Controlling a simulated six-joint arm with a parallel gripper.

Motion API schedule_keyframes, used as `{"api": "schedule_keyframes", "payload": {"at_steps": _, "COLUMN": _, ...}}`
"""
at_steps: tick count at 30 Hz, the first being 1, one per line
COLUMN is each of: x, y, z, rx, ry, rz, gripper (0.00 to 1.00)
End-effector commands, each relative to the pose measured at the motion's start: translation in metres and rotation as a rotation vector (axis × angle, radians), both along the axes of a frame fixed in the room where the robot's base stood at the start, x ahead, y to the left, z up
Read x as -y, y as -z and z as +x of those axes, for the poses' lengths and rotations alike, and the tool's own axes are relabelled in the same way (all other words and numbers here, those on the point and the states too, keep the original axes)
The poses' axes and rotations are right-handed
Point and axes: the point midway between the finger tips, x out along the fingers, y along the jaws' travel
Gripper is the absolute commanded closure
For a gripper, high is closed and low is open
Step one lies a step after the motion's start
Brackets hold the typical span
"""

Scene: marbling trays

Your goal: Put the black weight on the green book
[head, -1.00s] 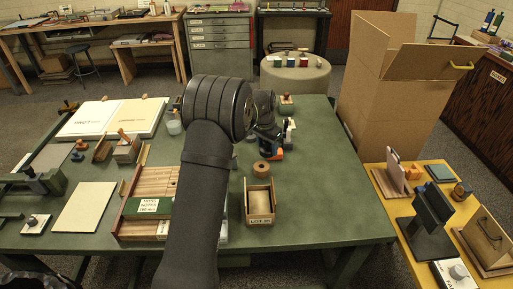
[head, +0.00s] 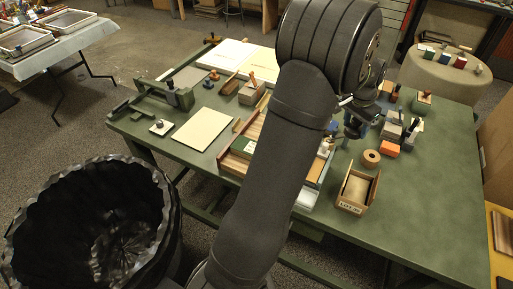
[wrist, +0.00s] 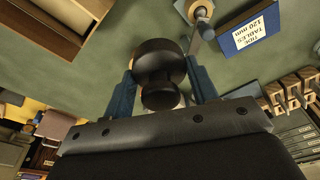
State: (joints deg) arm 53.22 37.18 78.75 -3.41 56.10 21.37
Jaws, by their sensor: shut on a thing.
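The black weight, a round disc with a knob (wrist: 158,62), shows in the wrist view between the blue fingers of my gripper (wrist: 163,88), which is shut on it. In the head view my gripper (head: 358,122) is above the green table, behind the tape roll, partly hidden by my arm; the weight is hard to make out there. The green book (head: 238,144), with a white label, lies on the table to the left of my arm. My arm hides part of it. My gripper is to the right of the book and apart from it.
A tape roll (head: 371,158) and an open wooden box (head: 357,191) stand right of my arm. Orange and grey blocks (head: 390,148) stand near my gripper. A cream sheet (head: 202,129) lies at left. A blue labelled box (wrist: 248,32) shows in the wrist view.

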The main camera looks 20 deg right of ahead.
Motion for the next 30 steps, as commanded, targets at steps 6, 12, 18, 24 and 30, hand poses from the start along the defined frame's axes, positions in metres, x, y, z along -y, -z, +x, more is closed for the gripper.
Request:
{"api": "schedule_keyframes", "payload": {"at_steps": 6, "x": -0.095, "y": -0.021, "z": 0.02, "rx": 0.003, "ry": -0.195, "rz": -0.003, "gripper": 0.9}}
{"api": "schedule_keyframes", "payload": {"at_steps": 12, "x": -0.171, "y": -0.029, "z": 0.02, "rx": 0.003, "ry": -0.353, "rz": -0.003, "gripper": 0.9}}
{"api": "schedule_keyframes", "payload": {"at_steps": 18, "x": -0.216, "y": -0.031, "z": 0.013, "rx": 0.002, "ry": -0.454, "rz": -0.003, "gripper": 0.9}}
{"api": "schedule_keyframes", "payload": {"at_steps": 24, "x": -0.235, "y": -0.027, "z": 0.015, "rx": 0.002, "ry": -0.489, "rz": -0.003, "gripper": 0.9}}
{"api": "schedule_keyframes", "payload": {"at_steps": 30, "x": -0.259, "y": -0.004, "z": 0.044, "rx": 0.0, "ry": -0.494, "rz": 0.0, "gripper": 0.9}}
